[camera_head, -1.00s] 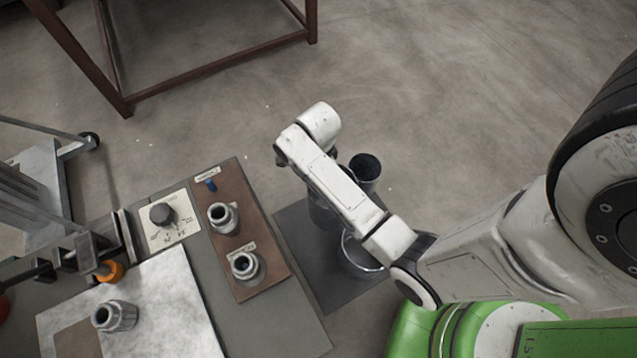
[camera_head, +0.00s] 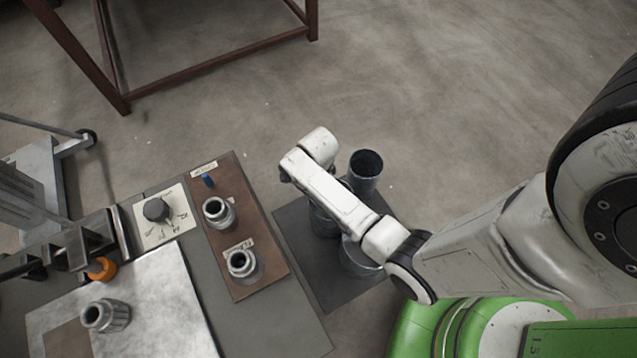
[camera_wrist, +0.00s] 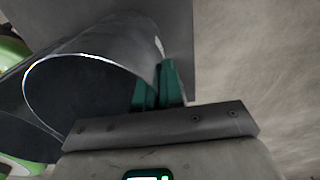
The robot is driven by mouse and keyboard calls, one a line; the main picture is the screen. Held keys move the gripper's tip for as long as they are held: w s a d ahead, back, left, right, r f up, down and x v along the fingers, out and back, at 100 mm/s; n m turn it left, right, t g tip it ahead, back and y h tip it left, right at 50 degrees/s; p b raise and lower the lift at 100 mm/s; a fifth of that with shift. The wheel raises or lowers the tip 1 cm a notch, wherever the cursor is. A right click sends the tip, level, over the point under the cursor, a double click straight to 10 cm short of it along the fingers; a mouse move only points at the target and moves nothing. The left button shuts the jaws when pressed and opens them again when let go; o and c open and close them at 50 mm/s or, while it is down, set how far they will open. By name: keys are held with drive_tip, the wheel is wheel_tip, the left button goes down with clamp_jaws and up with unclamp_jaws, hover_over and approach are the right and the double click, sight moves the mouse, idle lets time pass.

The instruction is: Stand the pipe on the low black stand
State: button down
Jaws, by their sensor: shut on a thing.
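The grey metal pipe (camera_head: 364,182), with an open dark top, shows in the head view just beyond my arm. Its lower part is hidden by the arm. In the wrist view the pipe wall (camera_wrist: 100,45) fills the upper left, and the green fingers of my gripper (camera_wrist: 158,88) are shut on its rim. My gripper is hidden behind my arm in the head view. A low, flat dark square (camera_head: 325,292) lies below the arm; I cannot tell whether it is the black stand.
Two more metal cylinders (camera_head: 322,222) (camera_head: 358,258) stand on the dark square, partly hidden by my arm. The floor at upper right is clear.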

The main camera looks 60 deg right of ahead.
drive_tip(key=shift+f, duration=0.15)
drive_tip(key=c, duration=1.3)
unclamp_jaws()
drive_tip(key=shift+o, duration=0.2)
wheel_tip(320, 180, up, 12)
drive_tip(key=p, duration=0.2)
drive_tip(key=shift+p, duration=0.3)
drive_tip(key=s+a+r+n, duration=0.4)
drive_tip(key=s+a+n, duration=0.1)
drive_tip(key=n, duration=0.7)
drive_tip(key=s+a+r+n+t, duration=0.1)
drive_tip(key=s+a+r+n, duration=0.3)
drive_tip(key=n, duration=0.8)
drive_tip(key=shift+s+a+n, duration=0.3)
drive_tip(key=shift+s+a, duration=0.35)
drive_tip(key=shift+a, duration=0.2)
